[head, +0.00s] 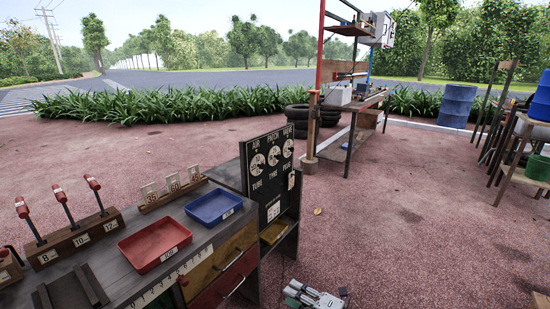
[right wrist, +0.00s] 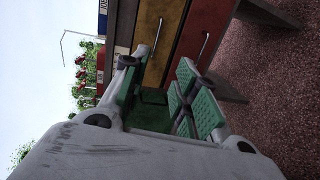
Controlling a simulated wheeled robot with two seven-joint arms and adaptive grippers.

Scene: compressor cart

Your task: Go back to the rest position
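My right gripper (head: 316,295) shows at the bottom edge of the head view, low over the paved ground and to the right of the cart (head: 190,250). In the right wrist view its green-padded fingers (right wrist: 158,78) stand apart with nothing between them, and the cart's yellow and red drawers lie beyond them. My left gripper is not in view.
On the cart are a red tray (head: 154,245), a blue tray (head: 213,207) and a wooden block with red-handled tools (head: 74,238). A black gauge board (head: 271,170) stands at its right end. Open paving (head: 420,230) lies to the right.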

